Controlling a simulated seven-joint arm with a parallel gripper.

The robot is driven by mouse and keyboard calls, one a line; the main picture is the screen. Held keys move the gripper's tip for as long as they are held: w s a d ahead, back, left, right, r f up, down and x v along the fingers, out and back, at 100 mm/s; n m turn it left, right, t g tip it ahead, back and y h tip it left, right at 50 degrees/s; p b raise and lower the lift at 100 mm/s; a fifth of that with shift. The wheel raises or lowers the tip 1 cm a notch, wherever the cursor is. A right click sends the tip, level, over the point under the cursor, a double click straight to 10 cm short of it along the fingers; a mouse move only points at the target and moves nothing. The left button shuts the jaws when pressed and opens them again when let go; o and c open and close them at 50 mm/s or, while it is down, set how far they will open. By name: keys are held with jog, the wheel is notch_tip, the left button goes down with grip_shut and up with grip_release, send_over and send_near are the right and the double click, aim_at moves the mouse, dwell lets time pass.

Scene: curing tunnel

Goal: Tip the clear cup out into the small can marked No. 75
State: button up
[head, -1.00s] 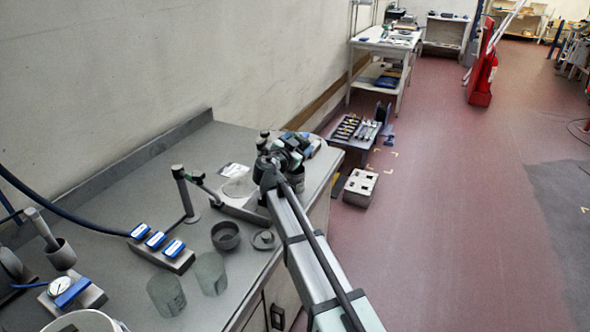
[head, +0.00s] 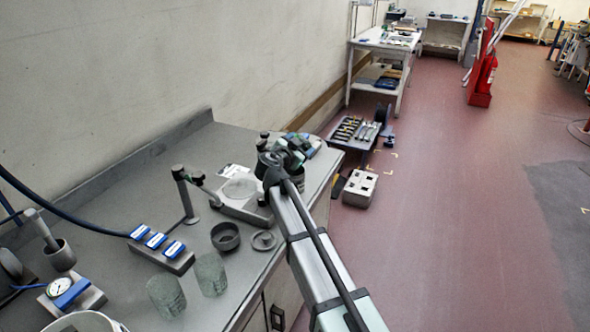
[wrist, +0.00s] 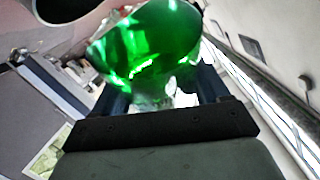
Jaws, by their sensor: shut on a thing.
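In the wrist view, my gripper (wrist: 160,92) is shut on the clear cup (wrist: 150,45), which holds bright green liquid and looks tilted. In the head view, my gripper (head: 278,160) is over the far right part of the bench, and the held cup is hard to make out there. A dark round opening (wrist: 62,6) at the top left of the wrist view looks like a can's mouth, apart from the cup in the picture. A can (head: 298,180) stands partly hidden behind my gripper in the head view. No number 75 is readable.
Two other clear cups (head: 166,296) (head: 210,274) stand at the bench's front. A dark open pot (head: 225,237) and a round lid (head: 264,241) are near the edge. A stand (head: 184,195) and a block with blue labels (head: 160,250) are to the left.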

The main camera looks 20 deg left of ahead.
jog(key=shift+w+d+f+m+g+y, duration=0.15)
jog(key=shift+w+d+m+g+y, duration=0.25)
jog(key=shift+g, duration=0.3)
jog(key=shift+w, duration=0.2)
